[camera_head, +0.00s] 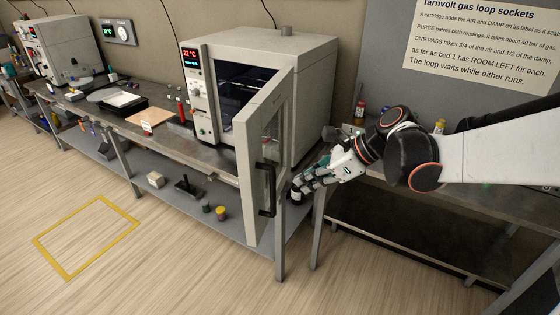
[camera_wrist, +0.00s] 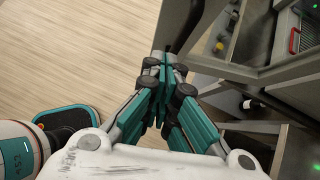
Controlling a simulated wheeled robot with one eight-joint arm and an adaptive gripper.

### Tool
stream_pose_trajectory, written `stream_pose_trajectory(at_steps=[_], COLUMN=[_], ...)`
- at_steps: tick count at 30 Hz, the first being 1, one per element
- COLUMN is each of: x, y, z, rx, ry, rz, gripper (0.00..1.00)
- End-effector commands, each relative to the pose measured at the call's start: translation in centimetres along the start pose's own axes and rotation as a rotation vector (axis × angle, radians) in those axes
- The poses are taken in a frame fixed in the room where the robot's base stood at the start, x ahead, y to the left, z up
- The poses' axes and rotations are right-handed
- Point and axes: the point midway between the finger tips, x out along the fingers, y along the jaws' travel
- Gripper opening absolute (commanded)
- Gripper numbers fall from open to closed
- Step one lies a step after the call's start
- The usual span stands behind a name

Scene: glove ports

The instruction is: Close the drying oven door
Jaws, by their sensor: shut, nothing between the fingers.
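The drying oven (camera_head: 268,85) is a grey box with a red-lit display, standing on the bench. Its door (camera_head: 265,155) stands open, swung out toward the front on the right side, with a dark vertical handle (camera_head: 267,190) on its outer face. The dark interior shows past the door. My gripper (camera_head: 297,189) is shut and empty, right of the door near its handle side. In the wrist view my gripper (camera_wrist: 165,65) reaches the grey door edge and dark handle (camera_wrist: 182,25). I cannot tell whether it touches them.
The bench (camera_head: 140,120) carries a tray, a board and small items left of the oven. A lower shelf (camera_head: 170,180) holds jars and small boxes. Another bench (camera_head: 420,205) stands under my arm at right. The floor in front is clear, with a yellow outlined square (camera_head: 87,235).

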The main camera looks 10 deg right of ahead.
Motion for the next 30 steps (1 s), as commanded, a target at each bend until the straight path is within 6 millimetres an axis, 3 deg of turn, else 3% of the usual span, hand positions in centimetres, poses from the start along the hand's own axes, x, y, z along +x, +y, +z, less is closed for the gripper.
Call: stream_pose_trajectory(at_steps=[15, 21, 30], x=[9.7, 11.3, 11.8], y=[0.1, 0.1, 0.0], z=[0.1, 2.1, 2.8], rx=[-0.007, -0.005, -0.004], ry=[0.002, 0.002, 0.001], rz=[0.001, 0.001, -0.002], gripper=[0.0, 0.0, 0.0])
